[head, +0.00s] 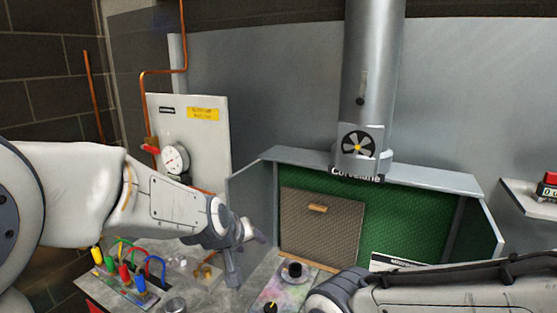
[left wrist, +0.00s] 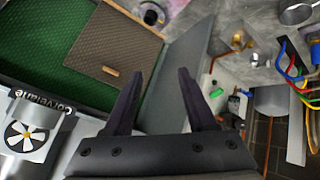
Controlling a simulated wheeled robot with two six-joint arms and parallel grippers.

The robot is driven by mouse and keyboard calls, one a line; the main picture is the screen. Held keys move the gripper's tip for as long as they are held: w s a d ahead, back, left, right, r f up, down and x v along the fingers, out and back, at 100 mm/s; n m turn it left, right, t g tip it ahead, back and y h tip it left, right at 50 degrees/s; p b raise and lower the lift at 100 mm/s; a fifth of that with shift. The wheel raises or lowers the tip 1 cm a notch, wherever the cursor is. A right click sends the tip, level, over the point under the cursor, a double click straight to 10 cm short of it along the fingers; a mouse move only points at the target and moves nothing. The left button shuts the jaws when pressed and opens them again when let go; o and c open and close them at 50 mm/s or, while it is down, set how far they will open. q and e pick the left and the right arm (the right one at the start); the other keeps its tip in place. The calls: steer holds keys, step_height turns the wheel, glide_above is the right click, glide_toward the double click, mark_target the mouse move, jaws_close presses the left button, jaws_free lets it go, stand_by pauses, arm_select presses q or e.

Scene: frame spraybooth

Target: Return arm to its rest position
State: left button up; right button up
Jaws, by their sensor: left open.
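My left arm comes in from the left in the head view. Its gripper (head: 248,262) is open over the grey bench, left of the spray booth's front opening. In the left wrist view the two dark fingers (left wrist: 160,75) stand apart with nothing between them. My right arm (head: 430,290) shows as a white and grey link along the bottom right of the head view. Its gripper is not in view.
The spray booth (head: 475,185) has a green back and a brown mesh panel (head: 320,226) leaning inside. A gauge (head: 175,158) is on the wall panel.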

arm_select(q)
steer(key=s+a+f+m+g+y, duration=0.1)
steer(key=s+a+f+g, duration=0.2)
steer(key=s+a+f, duration=0.4)
steer(key=s+a+f+m+g+y, duration=0.25)
steer(key=s+a+f, duration=0.25)
steer(key=s, duration=0.5)
steer(key=s+d+r+m+g+h+b, duration=0.1)
steer(key=s+d+r+m+g, duration=0.2)
steer(key=s+d, duration=1)
steer(key=r+m, duration=0.1)
steer(key=m, duration=0.2)
steer(key=shift+s+d+r+h, duration=0.15)
steer(key=shift+d+r+h, duration=0.1)
steer(key=shift+h, duration=0.1)
steer(key=shift+m, duration=0.25)
stand_by(1.0)
